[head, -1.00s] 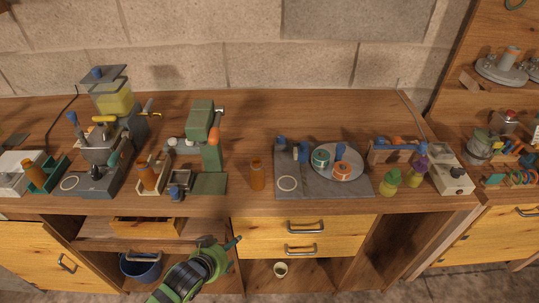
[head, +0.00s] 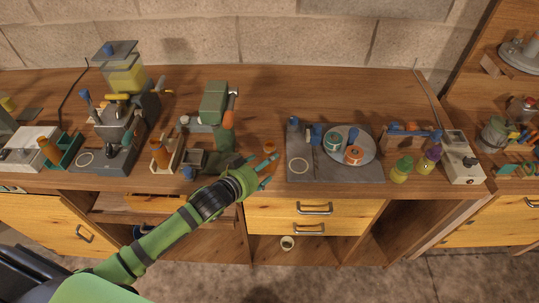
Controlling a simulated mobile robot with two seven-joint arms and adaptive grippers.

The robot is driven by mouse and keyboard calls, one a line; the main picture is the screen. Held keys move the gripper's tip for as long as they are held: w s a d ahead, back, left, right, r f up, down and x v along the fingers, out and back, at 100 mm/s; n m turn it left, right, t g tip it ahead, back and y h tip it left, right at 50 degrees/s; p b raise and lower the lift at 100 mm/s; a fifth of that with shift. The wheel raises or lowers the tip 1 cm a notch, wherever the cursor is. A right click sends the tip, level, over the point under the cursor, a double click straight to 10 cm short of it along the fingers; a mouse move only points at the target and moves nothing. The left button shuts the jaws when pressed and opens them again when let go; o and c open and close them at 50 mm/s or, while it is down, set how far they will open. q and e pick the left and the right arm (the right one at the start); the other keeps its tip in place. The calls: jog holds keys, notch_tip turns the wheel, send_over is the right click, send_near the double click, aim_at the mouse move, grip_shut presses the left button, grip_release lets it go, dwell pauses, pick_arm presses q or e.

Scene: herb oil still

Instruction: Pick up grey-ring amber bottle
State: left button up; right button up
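An amber bottle (head: 269,146) stands upright on the bench, left of the grey mat; its lower part is hidden behind my gripper, and I cannot make out a grey ring on it. My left gripper (head: 267,172) is at this bottle, its teal fingers spread and in front of it; I cannot tell whether they touch it. A second amber bottle (head: 160,154) stands in a wooden holder, and a third amber bottle (head: 49,151) leans in a teal holder; no ring colour is clear on either. My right gripper is not in view.
The green press (head: 214,105) stands close behind and left of my gripper. The grey mat (head: 299,180) with a round turntable (head: 366,139) lies to the right. Yellow and purple bottles (head: 402,169) stand farther right. The bench behind the amber bottle is clear.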

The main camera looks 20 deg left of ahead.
aim_at(269, 172)
pick_arm(q)
jog(key=shift+x, duration=1.1)
jog(key=shift+w+d+f, duration=0.15)
jog(key=shift+w, duration=0.35)
jog(key=shift+s, duration=0.1)
jog(key=c, duration=1)
